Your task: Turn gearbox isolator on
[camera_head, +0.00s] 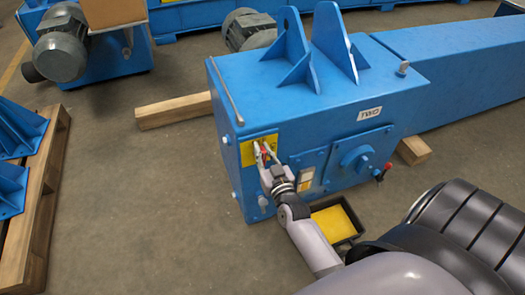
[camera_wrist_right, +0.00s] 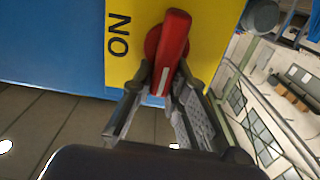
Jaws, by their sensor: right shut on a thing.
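The gearbox isolator has a red handle (camera_wrist_right: 175,40) on a yellow plate (camera_wrist_right: 205,60). In the wrist view the handle stands nearly upright, leaning slightly right at its top, with the "ON" label (camera_wrist_right: 118,33) to its left. In the head view the yellow plate (camera_head: 247,157) is on the left end of a blue gearbox housing (camera_head: 300,110) marked "TWO". My right gripper (camera_wrist_right: 165,82) is shut on the lower end of the handle; in the head view its fingers (camera_head: 264,150) partly hide the handle. My left gripper is not in view.
A black tray with a yellow inside (camera_head: 336,222) stands on the floor below my right arm. A small red-knobbed lever (camera_head: 383,172) sticks out at the housing's right. A wooden pallet (camera_head: 40,210) with blue brackets stands at left. The floor between is clear.

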